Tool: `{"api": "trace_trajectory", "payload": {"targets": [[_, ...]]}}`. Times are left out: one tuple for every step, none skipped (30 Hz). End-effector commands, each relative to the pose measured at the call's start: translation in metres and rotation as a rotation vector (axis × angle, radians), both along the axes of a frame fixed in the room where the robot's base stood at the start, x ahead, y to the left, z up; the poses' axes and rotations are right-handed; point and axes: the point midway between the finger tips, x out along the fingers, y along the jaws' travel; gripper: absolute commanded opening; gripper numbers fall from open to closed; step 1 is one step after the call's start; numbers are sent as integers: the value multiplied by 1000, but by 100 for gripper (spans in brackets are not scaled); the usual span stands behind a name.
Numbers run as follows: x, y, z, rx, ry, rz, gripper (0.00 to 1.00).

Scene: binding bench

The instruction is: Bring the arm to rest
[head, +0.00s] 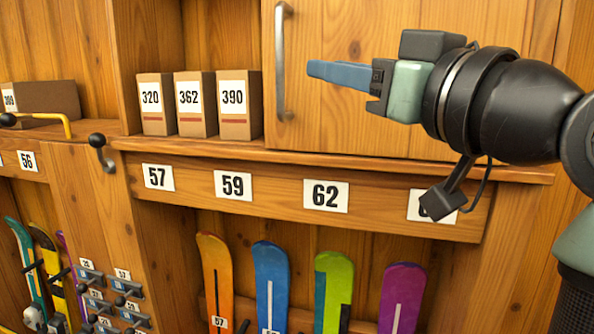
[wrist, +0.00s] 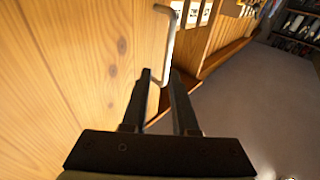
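My gripper (head: 312,69) is held up in front of a wooden cabinet door (head: 372,30), its blue fingers pointing left. In the wrist view my gripper (wrist: 159,76) shows two dark fingers apart, with nothing held between them. The door's metal handle (head: 281,62) is just left of the fingertips in the head view, and they look clear of it. In the wrist view the handle (wrist: 170,42) appears beyond the fingertips. The door looks closed.
Boxes marked 320 (head: 154,104), 362 (head: 195,104) and 390 (head: 239,104) stand on the shelf left of the door. Several skis, including an orange one (head: 216,275), stand below. The ledge (head: 330,163) runs under my arm. Open floor (wrist: 245,105) lies right in the wrist view.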

Motion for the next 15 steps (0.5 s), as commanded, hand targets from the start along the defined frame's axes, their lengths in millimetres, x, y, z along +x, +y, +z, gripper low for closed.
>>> {"api": "trace_trajectory", "payload": {"targets": [[3,14,-22,27,-48,-43,27],[3,19,-27,44,-83,-78,27],[1,24,-33,64,-131,-125,27],[-2,28,-37,78,-169,-159,27],[-7,32,-41,93,-207,-192,27],[-15,37,-46,110,-260,-235,27],[-22,40,-49,120,-300,-266,27],[-30,42,-52,131,-339,-296,27],[-43,45,-54,144,-391,-333,27],[-53,48,-56,151,-428,-358,27],[-62,49,-58,157,-464,-382,27],[-75,51,-60,164,-506,-409,27],[-84,52,-60,168,-536,-428,27],[-93,53,-61,172,-564,-444,27],[-103,55,-61,175,-594,-462,27]]}}
